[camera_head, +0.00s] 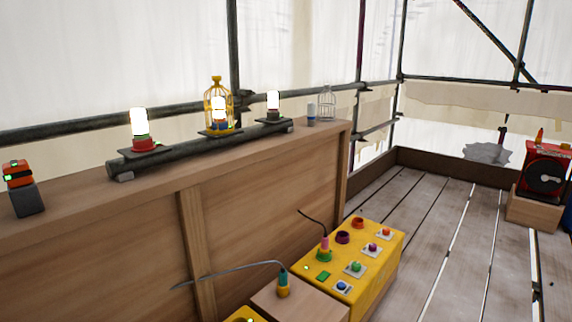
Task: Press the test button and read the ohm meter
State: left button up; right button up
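Neither of my grippers shows in the head view. A small orange and black device (18,174) with green lit spots sits on a grey block at the far left of the wooden ledge. A red box (563,158) with a round black face stands on a wooden block at the far right. I cannot tell which of them is the ohm meter, and no reading is legible. I cannot tell which is the test button.
Three lit lamps stand on a dark pipe along the ledge (70,215); a yellow cage (218,89) surrounds the middle one. Two plugs with cables stand at lower middle. The plank floor (430,210) at right is mostly clear.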

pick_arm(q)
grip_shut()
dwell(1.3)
